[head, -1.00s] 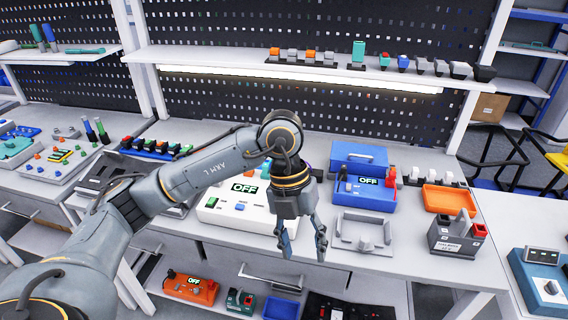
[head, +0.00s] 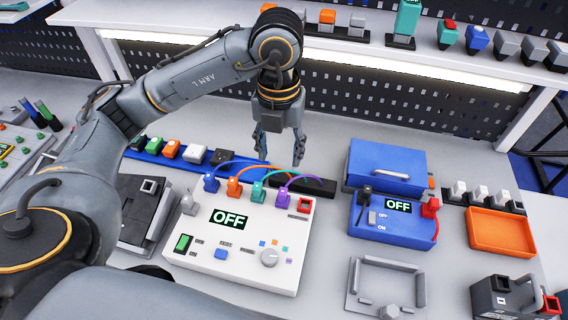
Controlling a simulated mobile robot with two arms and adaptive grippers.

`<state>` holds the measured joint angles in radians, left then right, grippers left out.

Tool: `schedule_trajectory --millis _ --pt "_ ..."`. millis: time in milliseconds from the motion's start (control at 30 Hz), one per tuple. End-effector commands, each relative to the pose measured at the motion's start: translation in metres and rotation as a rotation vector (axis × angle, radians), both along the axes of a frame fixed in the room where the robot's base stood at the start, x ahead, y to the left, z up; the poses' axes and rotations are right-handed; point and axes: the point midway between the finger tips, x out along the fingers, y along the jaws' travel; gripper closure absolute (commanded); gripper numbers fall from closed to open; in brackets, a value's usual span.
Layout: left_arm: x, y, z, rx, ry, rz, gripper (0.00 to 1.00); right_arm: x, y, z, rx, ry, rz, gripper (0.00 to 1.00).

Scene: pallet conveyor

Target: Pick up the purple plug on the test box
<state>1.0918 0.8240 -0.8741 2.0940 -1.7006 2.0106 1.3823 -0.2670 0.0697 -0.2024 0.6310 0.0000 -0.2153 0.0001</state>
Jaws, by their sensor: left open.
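The purple plug (head: 283,197) stands at the right end of a row of coloured plugs on the back edge of the white test box (head: 236,263). A purple cable arcs from it to the back. A teal plug (head: 258,192), an orange plug (head: 233,187) and a blue plug (head: 211,183) are to its left. The test box display reads OFF. My left gripper (head: 279,158) points down, open and empty, above and behind the plug row, apart from the purple plug. My right gripper is not in view.
A blue box (head: 392,222) with an OFF display and red plug stands to the right. A grey bracket (head: 388,285), an orange tray (head: 500,232) and a dark box (head: 510,298) are further right. A shelf (head: 350,55) runs behind. Bare bench shows between the boxes.

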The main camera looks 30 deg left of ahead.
Motion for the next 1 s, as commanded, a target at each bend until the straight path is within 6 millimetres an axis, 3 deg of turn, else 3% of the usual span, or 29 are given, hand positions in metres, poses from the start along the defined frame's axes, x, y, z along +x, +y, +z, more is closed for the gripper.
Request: schedule_trajectory --millis 167,333,533,800,1000 --pt "-0.001 -0.001 -0.007 -0.002 0.003 -0.003 0.49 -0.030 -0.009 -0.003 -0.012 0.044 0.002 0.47" --pt "-0.002 -0.001 -0.034 -0.003 0.007 -0.002 0.49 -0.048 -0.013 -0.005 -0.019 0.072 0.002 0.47" --pt "-0.002 -0.001 -0.070 -0.001 0.006 0.001 0.49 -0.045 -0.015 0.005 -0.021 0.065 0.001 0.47" --pt "-0.002 -0.002 -0.090 0.000 0.004 -0.001 0.49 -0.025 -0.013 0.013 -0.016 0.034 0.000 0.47" --pt "-0.004 -0.008 -0.118 -0.001 0.006 -0.001 0.49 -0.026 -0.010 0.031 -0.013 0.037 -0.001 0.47"
